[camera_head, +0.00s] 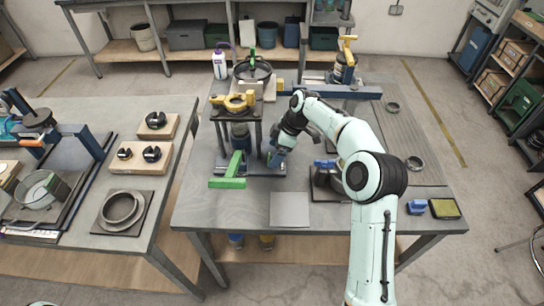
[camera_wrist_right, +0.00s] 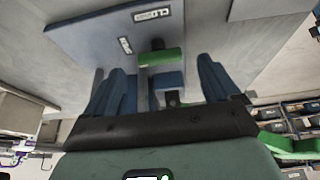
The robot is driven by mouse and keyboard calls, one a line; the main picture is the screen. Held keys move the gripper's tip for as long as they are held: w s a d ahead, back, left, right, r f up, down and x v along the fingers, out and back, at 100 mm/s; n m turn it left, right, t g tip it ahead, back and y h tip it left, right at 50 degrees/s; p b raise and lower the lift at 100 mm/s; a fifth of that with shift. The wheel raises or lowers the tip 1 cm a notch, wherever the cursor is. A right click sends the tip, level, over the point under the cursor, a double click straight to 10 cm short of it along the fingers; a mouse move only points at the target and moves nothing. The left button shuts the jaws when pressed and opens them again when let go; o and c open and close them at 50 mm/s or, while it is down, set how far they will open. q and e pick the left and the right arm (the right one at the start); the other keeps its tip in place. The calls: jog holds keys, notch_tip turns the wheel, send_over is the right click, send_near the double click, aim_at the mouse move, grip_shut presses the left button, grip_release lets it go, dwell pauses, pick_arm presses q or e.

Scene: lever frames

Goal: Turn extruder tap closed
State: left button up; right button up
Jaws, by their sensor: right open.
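Contact is not visible. My left gripper is not in view.
A grey square plate (camera_head: 290,209) lies on the table's near side. A dark fixture with a blue top (camera_head: 326,174) stands right of my gripper, close to my arm. A blue beam (camera_head: 325,92) lies behind.

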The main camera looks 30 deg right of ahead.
aim_at(270, 158)
jog(key=shift+x, duration=1.55)
jog(key=shift+c, duration=0.3)
jog(key=c, duration=1)
